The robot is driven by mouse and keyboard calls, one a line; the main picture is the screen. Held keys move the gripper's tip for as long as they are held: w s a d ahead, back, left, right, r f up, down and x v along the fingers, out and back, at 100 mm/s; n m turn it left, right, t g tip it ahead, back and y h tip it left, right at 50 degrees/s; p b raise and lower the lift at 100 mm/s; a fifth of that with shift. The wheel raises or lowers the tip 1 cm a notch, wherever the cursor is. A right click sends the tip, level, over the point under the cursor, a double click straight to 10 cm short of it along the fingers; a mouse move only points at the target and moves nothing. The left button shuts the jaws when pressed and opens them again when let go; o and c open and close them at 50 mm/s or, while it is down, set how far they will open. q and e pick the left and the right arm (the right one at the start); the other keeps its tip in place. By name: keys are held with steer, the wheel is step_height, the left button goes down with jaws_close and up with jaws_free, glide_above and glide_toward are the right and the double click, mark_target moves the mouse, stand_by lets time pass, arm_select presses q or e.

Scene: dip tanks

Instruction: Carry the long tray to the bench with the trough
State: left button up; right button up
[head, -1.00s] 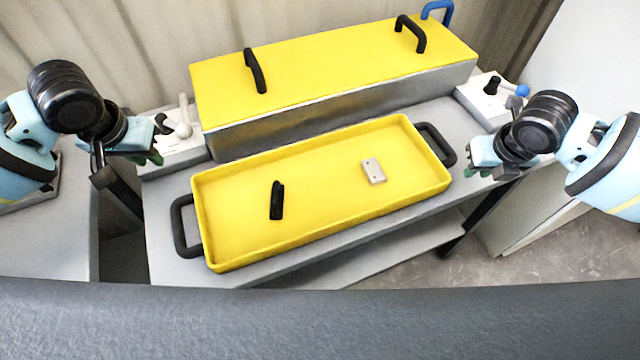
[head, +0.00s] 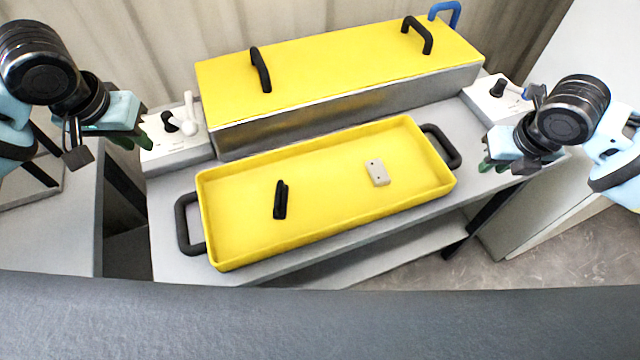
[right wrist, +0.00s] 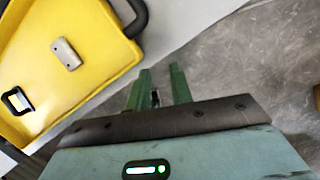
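The long yellow tray (head: 330,232) lies on the grey bench, with a black handle at its left end (head: 187,224) and another at its right end (head: 441,146). A black piece (head: 281,200) and a light grey block (head: 377,172) lie in it. A long trough (head: 350,112) with a yellow lid stands behind it on the same bench. My left gripper (head: 138,142) is left of the tray, apart from its handle; its fingers are too small to judge. My right gripper (head: 486,164) is right of the tray, apart from the handle. In the right wrist view its green fingers (right wrist: 160,90) are parted and empty.
A white control box (head: 175,145) with a lever stands left of the trough, and another (head: 497,104) stands at its right. Another grey surface (head: 50,230) is at the left. Bare floor (head: 540,240) shows at the right.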

steer(key=v, duration=0.8)
steer(key=shift+f, duration=0.2)
